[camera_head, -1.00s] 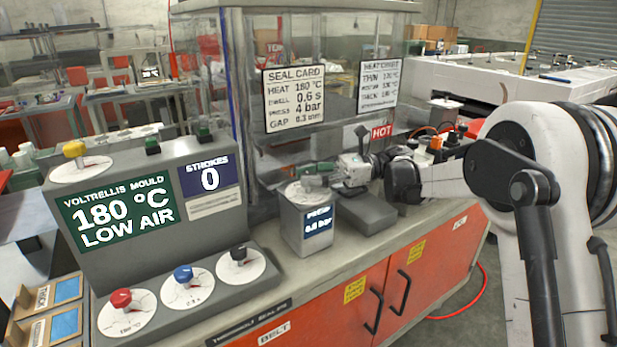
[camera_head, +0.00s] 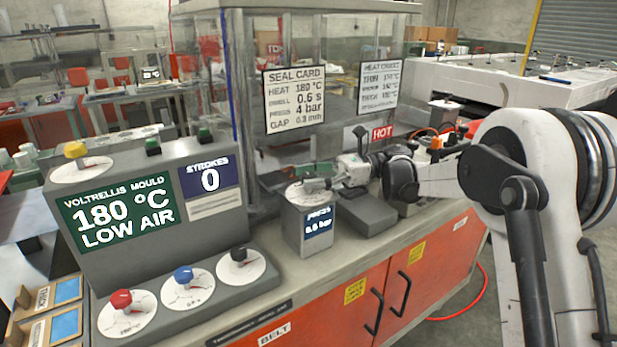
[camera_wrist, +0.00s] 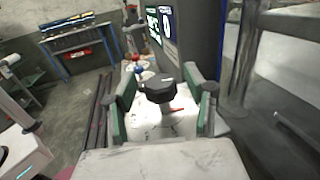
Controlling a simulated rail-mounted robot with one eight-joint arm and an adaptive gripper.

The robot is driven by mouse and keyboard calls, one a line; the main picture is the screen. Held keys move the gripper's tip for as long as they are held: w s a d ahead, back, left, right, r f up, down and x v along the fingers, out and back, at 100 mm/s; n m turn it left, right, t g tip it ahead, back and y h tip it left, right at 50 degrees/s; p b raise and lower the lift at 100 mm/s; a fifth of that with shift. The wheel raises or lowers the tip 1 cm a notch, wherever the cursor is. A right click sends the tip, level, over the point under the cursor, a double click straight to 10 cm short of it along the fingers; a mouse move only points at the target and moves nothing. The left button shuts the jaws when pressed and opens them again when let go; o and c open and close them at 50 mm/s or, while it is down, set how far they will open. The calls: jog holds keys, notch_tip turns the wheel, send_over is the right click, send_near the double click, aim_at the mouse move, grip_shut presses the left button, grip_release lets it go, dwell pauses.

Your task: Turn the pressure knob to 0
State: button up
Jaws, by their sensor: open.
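The pressure unit is a grey box (camera_head: 306,238) on the bench in the head view. Its blue display (camera_head: 319,221) reads PRESS and a value in bar whose first digit I cannot make out surely. The dark pressure knob (camera_wrist: 160,89) sits on a white dial (camera_wrist: 165,122) with a red mark in the wrist view. My gripper (camera_head: 318,181) is over the box top and hides much of the knob in the head view. In the wrist view my gripper (camera_wrist: 164,100) is open, with one green-padded finger on each side of the knob; contact is unclear.
A mould console (camera_head: 150,200) with red, blue and black knobs stands to the left. A glass-walled machine with a seal card (camera_head: 295,98) reading PRESS 4 bar rises behind. A grey block (camera_head: 367,213) lies just right of the box. The bench front is clear.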

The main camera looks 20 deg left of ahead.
aim_at(308, 175)
notch_tip(308, 175, up, 10)
dwell(0.6)
